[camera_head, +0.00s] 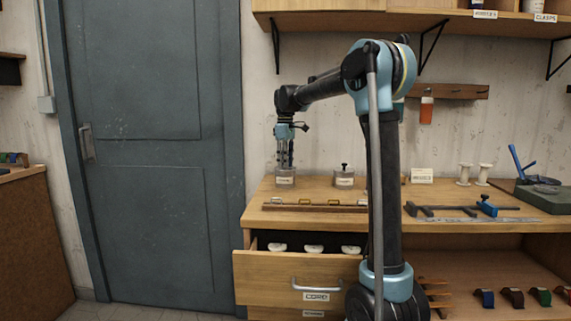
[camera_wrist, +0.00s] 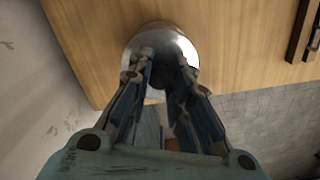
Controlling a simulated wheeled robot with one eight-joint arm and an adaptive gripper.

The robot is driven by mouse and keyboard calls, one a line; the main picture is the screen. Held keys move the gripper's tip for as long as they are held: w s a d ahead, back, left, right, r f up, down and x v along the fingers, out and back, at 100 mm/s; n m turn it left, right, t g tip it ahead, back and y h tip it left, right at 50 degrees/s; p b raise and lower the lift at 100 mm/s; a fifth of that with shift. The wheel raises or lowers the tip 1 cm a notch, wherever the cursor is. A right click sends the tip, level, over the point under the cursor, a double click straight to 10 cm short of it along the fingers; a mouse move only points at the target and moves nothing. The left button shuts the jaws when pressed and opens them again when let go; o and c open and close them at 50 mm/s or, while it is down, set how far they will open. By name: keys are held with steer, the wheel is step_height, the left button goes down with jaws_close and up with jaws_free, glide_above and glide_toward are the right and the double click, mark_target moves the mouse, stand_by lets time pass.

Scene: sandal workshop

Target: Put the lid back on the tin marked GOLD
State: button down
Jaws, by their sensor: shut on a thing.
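A metal tin (camera_head: 285,181) with a pale label stands near the back left of the bench; its lettering is too small to read. My gripper (camera_head: 285,165) points straight down directly over this tin, its fingertips close to the top. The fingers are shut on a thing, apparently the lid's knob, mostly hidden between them. In the wrist view a round shiny metal top (camera_wrist: 160,36) lies beneath my fingers (camera_wrist: 162,68). I cannot tell whether it is the lid or the tin, or whether lid and rim touch. A second tin (camera_head: 344,181) with a black-knobbed lid stands to the right.
A wooden rack (camera_head: 315,207) lies along the bench front. Below it, an open drawer (camera_head: 300,271) shows several white items. A blue clamp (camera_head: 487,206), white spools (camera_head: 464,174) and a card (camera_head: 422,176) are farther right. A grey door (camera_head: 150,160) is left.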

stand_by(0.3)
steer(key=c, duration=1.4)
jaws_free()
steer(key=o, duration=0.5)
steer(key=shift+r, duration=3.5)
